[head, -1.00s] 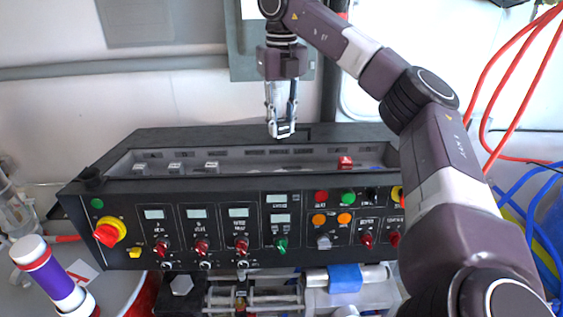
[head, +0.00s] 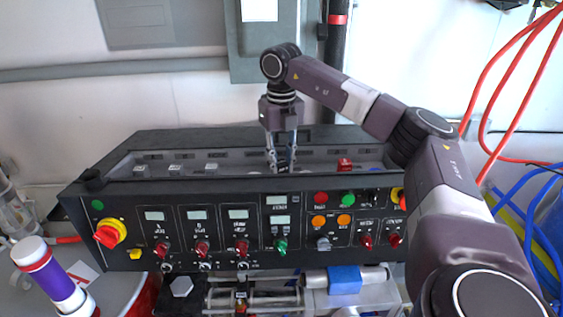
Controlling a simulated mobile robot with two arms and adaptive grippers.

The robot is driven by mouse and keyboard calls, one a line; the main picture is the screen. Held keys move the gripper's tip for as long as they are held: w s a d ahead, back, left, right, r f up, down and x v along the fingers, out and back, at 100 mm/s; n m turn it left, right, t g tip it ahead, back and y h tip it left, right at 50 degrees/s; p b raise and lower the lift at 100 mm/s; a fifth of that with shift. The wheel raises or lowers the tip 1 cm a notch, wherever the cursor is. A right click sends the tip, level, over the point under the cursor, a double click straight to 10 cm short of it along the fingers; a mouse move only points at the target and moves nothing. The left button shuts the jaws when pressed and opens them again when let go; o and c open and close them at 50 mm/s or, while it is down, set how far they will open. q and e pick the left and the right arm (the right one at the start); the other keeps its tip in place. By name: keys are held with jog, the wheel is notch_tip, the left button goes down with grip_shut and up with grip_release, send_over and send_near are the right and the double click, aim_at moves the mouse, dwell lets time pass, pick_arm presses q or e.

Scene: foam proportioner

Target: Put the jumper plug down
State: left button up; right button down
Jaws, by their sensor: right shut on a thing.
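My right gripper (head: 282,160) points straight down over the recessed trough (head: 225,170) in the top of the black control console. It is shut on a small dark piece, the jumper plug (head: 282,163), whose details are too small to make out. The fingertips are at or just inside the trough; I cannot tell whether the plug touches its floor. Several white plugs (head: 211,167) sit at the left of the trough and a red one (head: 345,164) sits at the right. My left gripper is not in view.
The console front (head: 180,230) carries displays, knobs and buttons, with a yellow-and-red switch (head: 108,235) at the left. Red hoses (head: 510,120) and blue hoses (head: 535,225) hang at the right.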

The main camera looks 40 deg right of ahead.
aim_at(281, 163)
jog(key=shift+f, duration=0.1)
jog(key=shift+f, duration=0.15)
jog(key=c, duration=1.7)
grip_release()
jog(key=shift+o, duration=0.2)
jog(key=shift+r, duration=0.45)
notch_tip(281, 163, up, 5)
jog(key=shift+b, duration=1.1)
notch_tip(281, 163, up, 7)
jog(key=p, duration=0.2)
jog(key=shift+f, duration=0.15)
jog(key=shift+f, duration=0.1)
